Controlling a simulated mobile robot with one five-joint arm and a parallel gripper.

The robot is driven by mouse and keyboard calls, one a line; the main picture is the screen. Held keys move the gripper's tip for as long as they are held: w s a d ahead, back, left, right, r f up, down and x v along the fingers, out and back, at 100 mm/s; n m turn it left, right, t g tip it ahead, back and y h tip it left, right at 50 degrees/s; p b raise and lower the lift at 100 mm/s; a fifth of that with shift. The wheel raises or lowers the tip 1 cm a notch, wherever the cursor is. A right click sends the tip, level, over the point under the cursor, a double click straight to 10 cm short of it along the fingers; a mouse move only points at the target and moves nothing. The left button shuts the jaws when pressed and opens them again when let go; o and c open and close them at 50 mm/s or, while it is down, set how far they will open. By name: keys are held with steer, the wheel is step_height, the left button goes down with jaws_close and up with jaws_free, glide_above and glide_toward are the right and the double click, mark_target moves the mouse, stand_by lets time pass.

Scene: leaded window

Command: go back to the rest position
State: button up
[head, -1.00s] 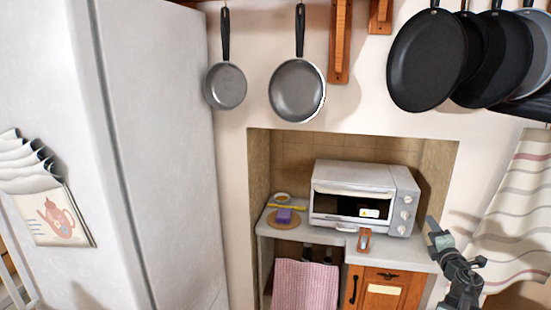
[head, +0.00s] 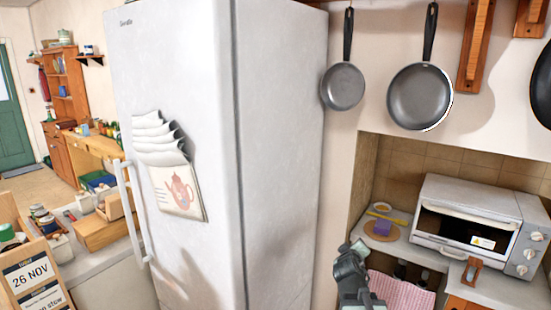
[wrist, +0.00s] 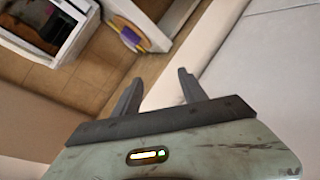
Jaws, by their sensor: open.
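My gripper (head: 352,249) shows at the lower middle of the head view, raised in front of the gap between the fridge and the alcove. In the wrist view its two fingers (wrist: 160,90) stand apart with nothing between them. It touches nothing that I can see. No rest mark shows in these views.
A tall white fridge (head: 280,150) stands close at left of my gripper. At right, a counter holds a toaster oven (head: 468,221) and a purple block (head: 383,228) on a round board. Pans (head: 420,96) hang above. A date sign (head: 32,275) stands at the lower left.

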steer(key=s+a+f+m+g+y, duration=0.25)
steer(key=s+a+f+g, duration=0.35)
steer(key=s+a+f, duration=0.3)
steer(key=s+a+f+m+g+y, duration=0.1)
steer(key=s+f+g, duration=0.1)
steer(key=s, duration=0.4)
steer(key=s+a+f+m+g+y, duration=0.1)
steer(key=s+a+f+m+g, duration=0.1)
steer(key=s, duration=0.4)
steer(key=shift+f+g, duration=0.8)
steer(key=shift+g, duration=0.4)
steer(key=shift+a+y, duration=0.1)
steer(key=shift+y, duration=0.15)
